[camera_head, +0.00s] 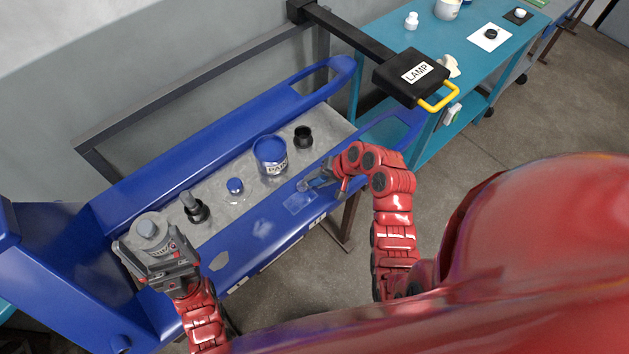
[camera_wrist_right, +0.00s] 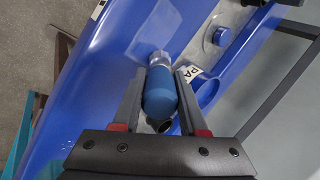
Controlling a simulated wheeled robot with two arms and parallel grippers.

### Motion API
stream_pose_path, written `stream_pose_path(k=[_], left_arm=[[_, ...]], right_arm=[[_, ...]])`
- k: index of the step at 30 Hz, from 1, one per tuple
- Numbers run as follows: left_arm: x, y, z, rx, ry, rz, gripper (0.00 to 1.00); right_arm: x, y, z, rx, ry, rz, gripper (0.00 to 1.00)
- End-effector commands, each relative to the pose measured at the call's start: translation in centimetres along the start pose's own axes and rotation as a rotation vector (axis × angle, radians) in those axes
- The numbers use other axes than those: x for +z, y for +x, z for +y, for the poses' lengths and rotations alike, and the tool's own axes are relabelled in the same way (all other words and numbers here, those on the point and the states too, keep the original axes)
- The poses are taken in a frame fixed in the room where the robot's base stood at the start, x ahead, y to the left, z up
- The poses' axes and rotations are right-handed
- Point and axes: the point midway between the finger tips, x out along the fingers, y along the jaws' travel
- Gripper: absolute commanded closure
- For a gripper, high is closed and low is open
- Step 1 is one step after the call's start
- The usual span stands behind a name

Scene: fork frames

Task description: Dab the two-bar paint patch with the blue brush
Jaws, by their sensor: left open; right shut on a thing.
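My right gripper (camera_head: 326,181) is shut on the blue brush, whose blue handle (camera_wrist_right: 160,95) lies between the fingers (camera_wrist_right: 158,98) in the right wrist view. Its pale metal collar points towards the blue frame (camera_head: 340,68). In the head view the brush end is small and close to a light blue patch (camera_head: 299,202); I cannot tell whether it touches. Another faint patch (camera_head: 262,228) and a grey patch (camera_head: 219,259) lie further left along the frame. The bar marks are too small to count. My left gripper (camera_head: 157,256) is open beside a grey-lidded jar (camera_head: 149,229).
A blue paint can (camera_head: 271,156), a black jar (camera_head: 303,137), a blue-capped pot (camera_head: 235,187) and a dark bottle (camera_head: 194,208) stand on the grey shelf. A black lamp (camera_head: 404,72) with a yellow handle overhangs the right end. A teal bench (camera_head: 455,55) stands behind.

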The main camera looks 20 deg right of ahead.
Motion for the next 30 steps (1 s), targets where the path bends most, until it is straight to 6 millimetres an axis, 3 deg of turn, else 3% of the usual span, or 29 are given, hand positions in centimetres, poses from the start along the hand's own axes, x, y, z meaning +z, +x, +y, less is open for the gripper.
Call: stream_pose_path(k=[19,30], left_arm=[[-0.1,0.5,0.0,0.0,0.0,0.0,0.08],[-0.1,0.4,0.0,0.0,0.0,0.0,0.08]], right_arm=[[1.5,0.6,-1.0,-0.001,-0.002,-0.001,1.0],[1.4,0.6,-0.9,-0.001,-0.001,0.0,1.0]])
